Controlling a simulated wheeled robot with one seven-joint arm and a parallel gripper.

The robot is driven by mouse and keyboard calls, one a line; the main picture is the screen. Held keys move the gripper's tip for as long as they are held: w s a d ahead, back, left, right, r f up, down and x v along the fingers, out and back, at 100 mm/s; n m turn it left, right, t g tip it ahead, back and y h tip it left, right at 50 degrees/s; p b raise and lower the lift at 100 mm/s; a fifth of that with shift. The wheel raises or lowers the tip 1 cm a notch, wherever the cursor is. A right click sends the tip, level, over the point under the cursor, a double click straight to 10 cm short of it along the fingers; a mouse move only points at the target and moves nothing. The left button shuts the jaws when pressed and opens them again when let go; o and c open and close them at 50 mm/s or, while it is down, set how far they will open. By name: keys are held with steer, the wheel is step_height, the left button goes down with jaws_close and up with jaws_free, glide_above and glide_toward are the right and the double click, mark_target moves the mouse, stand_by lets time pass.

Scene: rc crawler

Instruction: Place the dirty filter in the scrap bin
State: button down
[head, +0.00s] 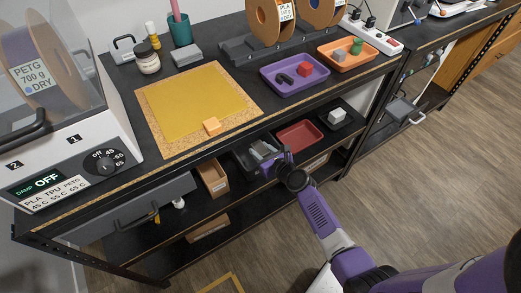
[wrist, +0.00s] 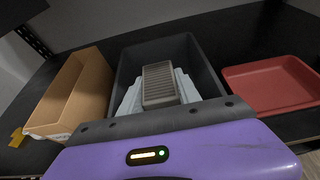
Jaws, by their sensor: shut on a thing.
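The dirty filter (wrist: 159,84) is a grey block with slats across its face. My gripper (wrist: 160,100) is shut on it and holds it over or within the mouth of a dark grey bin (wrist: 207,66). Pale pieces show on both sides of the filter; I cannot tell whether they are finger parts or bin contents. In the head view my gripper (head: 268,155) reaches the dark bin (head: 241,162) on the shelf below the worktop, with the filter (head: 261,149) at its tip. The filter's underside is hidden, so I cannot tell whether it touches the bin's floor.
A brown open box (wrist: 80,95) stands left of the dark bin, and a red tray (wrist: 268,82) lies to its right. A tray with a pale block (head: 338,116) is farther right. The worktop's front edge (head: 215,150) runs above this shelf.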

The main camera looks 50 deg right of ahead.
steer(key=c, duration=0.9)
jaws_free()
steer(key=shift+o, duration=0.2)
